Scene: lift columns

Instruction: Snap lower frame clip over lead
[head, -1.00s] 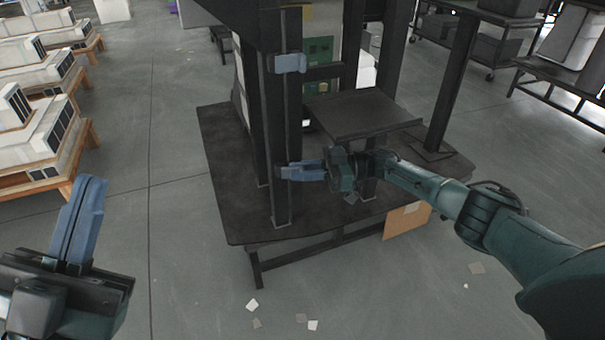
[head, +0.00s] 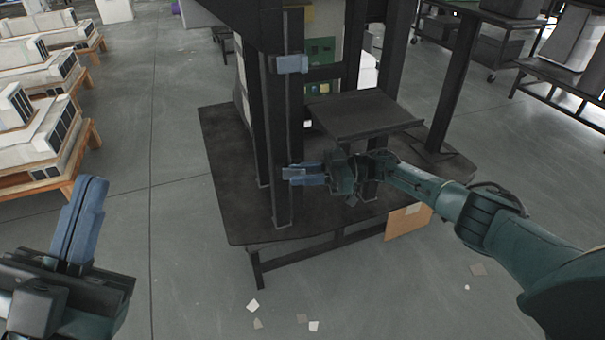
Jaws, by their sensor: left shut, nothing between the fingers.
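A dark upright frame post (head: 277,130) stands on the black platform, with a thin grey lead (head: 286,118) running down its face. A blue-grey upper clip (head: 292,64) sits across the lead high on the post. My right gripper (head: 300,175) points left against the lower post. Its blue fingers and the lower clip's place overlap in similar blue, so I cannot separate the clip or tell whether the fingers grip it. My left gripper (head: 84,220) is shut and empty at lower left, pointing up, well away from the post.
The black platform (head: 225,190) surrounds the post. A dark shelf (head: 360,115) stands just behind my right gripper. A brown panel (head: 407,220) leans at the platform's front edge. Floor between my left gripper and the platform is mostly clear.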

